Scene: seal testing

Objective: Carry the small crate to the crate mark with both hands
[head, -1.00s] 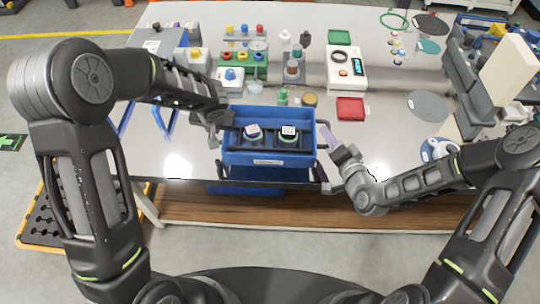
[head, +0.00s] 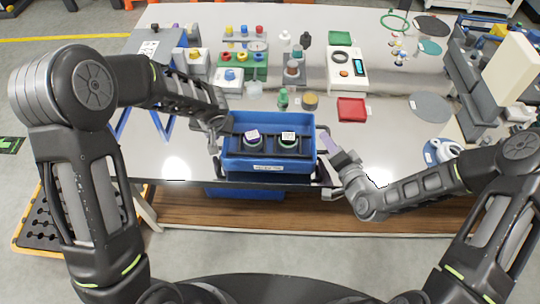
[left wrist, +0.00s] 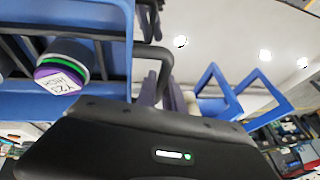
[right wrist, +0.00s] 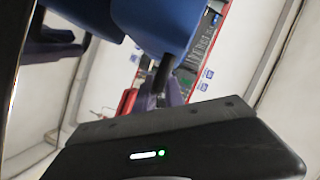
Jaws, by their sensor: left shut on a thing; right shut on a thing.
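The small blue crate (head: 233,163) is near the front edge of the bench, with a label on its front and two dark jars with white labels inside. My left gripper (head: 214,134) is shut on the dark handle at its left side, and the left wrist view shows the crate wall (left wrist: 121,60) and handle bar (left wrist: 166,58). My right gripper (head: 326,158) is shut on the right handle; the right wrist view shows the crate's blue side (right wrist: 170,24). The crate looks about level. Its underside is hidden, so I cannot tell its height. I cannot make out a crate mark.
Behind the crate stand a small green bottle (head: 283,98) and a brown-lidded jar (head: 310,101). A red tray (head: 351,109) and white instrument (head: 347,69) are to the right. Bottle racks (head: 244,60) are behind. Another blue bin (head: 245,191) shows below the bench edge.

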